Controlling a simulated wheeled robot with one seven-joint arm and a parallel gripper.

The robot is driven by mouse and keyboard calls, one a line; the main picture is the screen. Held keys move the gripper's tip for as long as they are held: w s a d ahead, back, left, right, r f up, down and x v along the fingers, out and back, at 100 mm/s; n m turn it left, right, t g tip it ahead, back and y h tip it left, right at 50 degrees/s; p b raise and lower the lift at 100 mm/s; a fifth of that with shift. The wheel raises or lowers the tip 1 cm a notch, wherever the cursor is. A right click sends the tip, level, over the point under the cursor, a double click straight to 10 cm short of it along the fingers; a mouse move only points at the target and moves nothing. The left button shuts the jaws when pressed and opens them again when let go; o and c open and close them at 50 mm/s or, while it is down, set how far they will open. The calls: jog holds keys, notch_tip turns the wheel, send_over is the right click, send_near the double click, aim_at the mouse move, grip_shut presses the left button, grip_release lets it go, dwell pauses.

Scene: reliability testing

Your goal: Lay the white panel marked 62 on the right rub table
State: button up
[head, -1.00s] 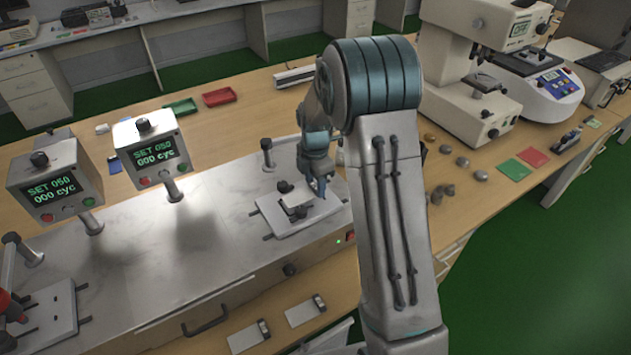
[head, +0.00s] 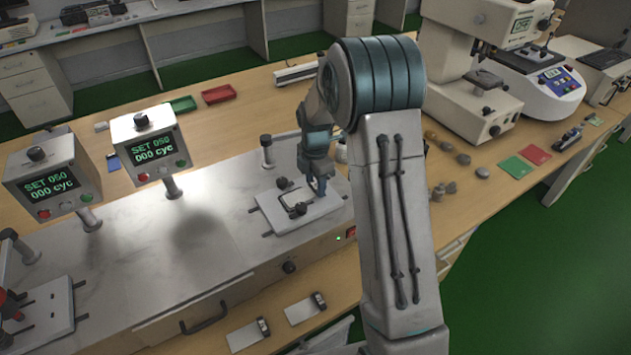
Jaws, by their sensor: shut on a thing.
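My gripper (head: 317,188) is at the right rub table (head: 318,212), a pale plate set on the grey metal machine top. A small white panel (head: 293,199) is at the gripper's fingers, low over that plate. The gripper is shut on the panel's right side. I cannot tell whether the panel touches the plate. Its marking is too small to read. The left rub table (head: 50,305) is at the lower left, with a red part (head: 12,305) beside it.
Two counter boxes on posts, left (head: 55,180) and right (head: 150,150), rise from the machine. A short post (head: 266,150) stands behind the right plate. Two white panels, left (head: 245,335) and right (head: 303,309), lie on the bench front with dark clips. Several grey weights (head: 464,160) lie to the right.

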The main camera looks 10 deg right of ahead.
dwell(0.3)
jog(key=o, duration=1)
jog(key=shift+o, duration=0.2)
jog(key=shift+r+p, duration=2.15)
jog(key=shift+r, duration=1.3)
jog(key=shift+s+r, duration=0.1)
jog(key=s+r+m+t, duration=0.3)
jog(key=s+r+m, duration=1.2)
jog(key=s, duration=0.4)
jog(key=s+m, duration=0.6)
jog(key=s, duration=0.3)
jog(key=shift+f+m+t+b, duration=0.25)
jog(key=shift+m+t+b, duration=0.05)
jog(key=shift+t+b, duration=0.15)
